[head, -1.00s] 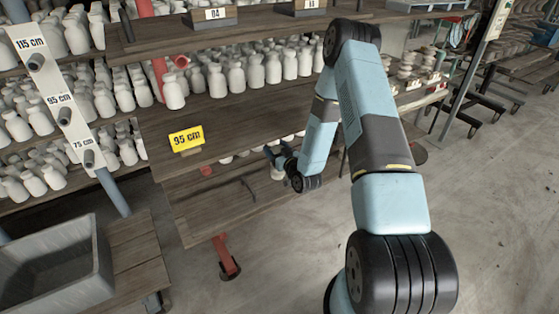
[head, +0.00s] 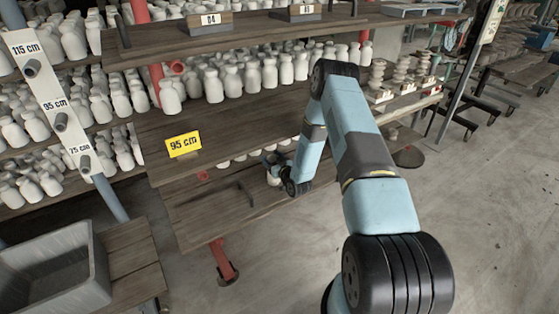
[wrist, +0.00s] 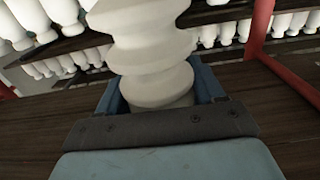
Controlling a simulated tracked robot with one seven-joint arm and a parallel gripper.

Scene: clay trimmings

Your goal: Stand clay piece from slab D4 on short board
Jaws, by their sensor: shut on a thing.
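A pale, ribbed clay piece (wrist: 150,70) stands upright between the blue fingers of my gripper (wrist: 155,98) in the wrist view. My gripper is shut on its lower part, and the top of the piece runs out of the picture. In the head view my gripper (head: 276,165) is at the front edge of the lower shelves, with only a small pale part of the piece (head: 273,178) showing below it. The D4 sign (head: 211,19) stands on the top board. I cannot tell which board is the short one.
A yellow 95 cm sign (head: 184,144) marks the middle board (head: 235,125), whose front is bare. Rows of white bottles (head: 240,77) stand behind. A height post (head: 55,105) and grey bin (head: 55,265) are at left. A red post (wrist: 270,50) shows in the wrist view.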

